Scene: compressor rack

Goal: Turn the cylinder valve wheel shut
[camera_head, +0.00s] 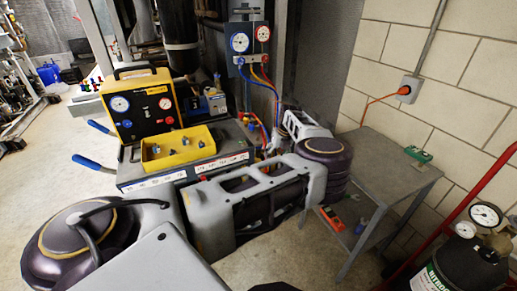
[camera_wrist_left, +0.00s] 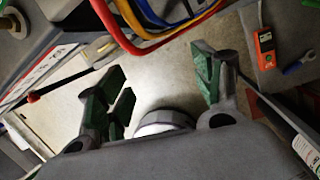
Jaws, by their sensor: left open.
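The dark nitrogen cylinder (camera_head: 455,268) stands at the lower right in the head view, cut by the frame edge. Its brass valve and regulator (camera_head: 496,242) sit on top, with two round gauges (camera_head: 486,214). I cannot clearly make out the valve wheel. My left gripper (camera_head: 302,124) is far to the left of the cylinder, by the colored hoses and beyond the small table's left edge. In the left wrist view its green-padded fingers (camera_wrist_left: 160,92) are spread apart with nothing between the tips. My right gripper is not seen.
A grey side table (camera_head: 385,160) stands between my left arm and the wall, with an orange meter (camera_head: 332,218) on its lower shelf. A red cart frame (camera_head: 462,208) rises beside the cylinder. Hoses (camera_wrist_left: 165,25) hang close to the left gripper. A yellow manifold case (camera_head: 142,104) stands left.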

